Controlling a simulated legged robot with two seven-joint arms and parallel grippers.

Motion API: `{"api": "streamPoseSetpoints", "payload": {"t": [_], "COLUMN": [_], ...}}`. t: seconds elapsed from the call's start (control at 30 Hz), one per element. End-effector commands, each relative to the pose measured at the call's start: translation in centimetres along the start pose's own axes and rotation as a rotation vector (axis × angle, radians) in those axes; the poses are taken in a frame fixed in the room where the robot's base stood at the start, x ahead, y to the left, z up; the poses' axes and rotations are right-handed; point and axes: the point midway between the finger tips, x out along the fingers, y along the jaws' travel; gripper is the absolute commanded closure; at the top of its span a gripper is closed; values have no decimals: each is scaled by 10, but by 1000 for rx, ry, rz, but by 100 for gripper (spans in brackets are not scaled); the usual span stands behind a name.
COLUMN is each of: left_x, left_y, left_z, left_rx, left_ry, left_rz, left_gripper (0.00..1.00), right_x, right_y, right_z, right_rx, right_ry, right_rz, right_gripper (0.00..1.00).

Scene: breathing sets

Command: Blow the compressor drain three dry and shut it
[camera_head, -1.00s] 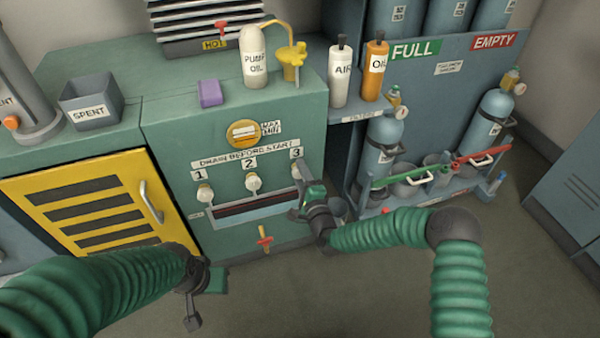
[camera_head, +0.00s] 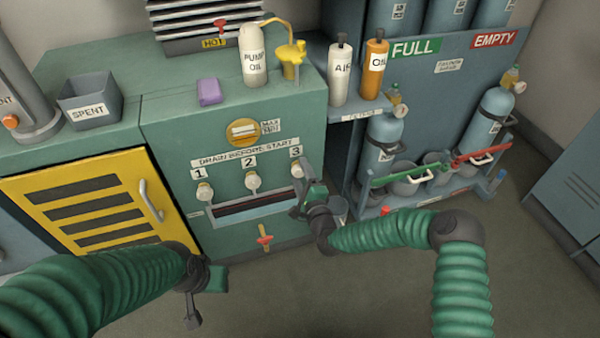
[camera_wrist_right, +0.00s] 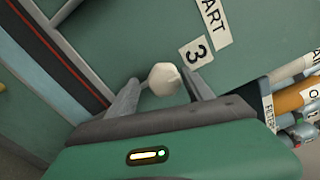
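Drain three (camera_head: 297,171) is a pale round knob under the "3" label on the green cabinet front. My right gripper (camera_head: 301,172) is at this knob. In the right wrist view, the pale knob (camera_wrist_right: 164,78) lies between the two spread fingers of the right gripper (camera_wrist_right: 160,88). The right finger looks very close to it; I cannot tell if they touch. Drains one (camera_head: 204,191) and two (camera_head: 252,181) are similar knobs to the left. My left gripper (camera_head: 192,318) hangs low in front of the cabinet, away from the drains; its finger opening is unclear.
A dark slot with a pale rim (camera_head: 250,208) runs below the drains, with a red-orange handle (camera_head: 264,240) under it. A yellow louvred door (camera_head: 90,200) is at left. The gas bottle rack (camera_head: 440,110) stands close right of my right gripper. Open floor lies in front.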

Motion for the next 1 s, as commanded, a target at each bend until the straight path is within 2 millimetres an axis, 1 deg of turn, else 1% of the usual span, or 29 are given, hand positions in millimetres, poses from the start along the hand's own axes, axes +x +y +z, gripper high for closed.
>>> {"api": "streamPoseSetpoints", "payload": {"t": [0.27, 0.37, 0.47, 0.57, 0.6, 0.8, 0.9, 1.0], "left_x": [-1, -5, -15, -26, -31, -49, -54, -57], "left_y": [0, 0, 0, 0, 0, 0, 0, 0], "left_z": [0, -1, -3, -6, -7, -12, -13, -13], "left_rx": [0, 0, 0, 0, 0, 0, 0, 0], "left_ry": [0, 0, 0, 0, 0, 0, 0, 0], "left_rz": [0, 0, 0, 0, 0, 0, 0, 0], "left_gripper": [64, 64, 64, 64, 64, 64, 64, 64], "right_x": [0, -6, -24, -52, -64, -122, -145, -160], "right_y": [-4, -5, -8, -8, -9, -6, -5, -2], "right_z": [2, 2, 2, 3, 3, 2, 1, 0], "right_rx": [-3, -3, -3, -1, 0, 1, 1, 0], "right_ry": [-3, -3, -2, -2, -1, 0, 0, -1], "right_rz": [-8, -7, -5, -3, -3, -2, -3, -3], "right_gripper": [38, 38, 38, 38, 38, 38, 38, 38]}}
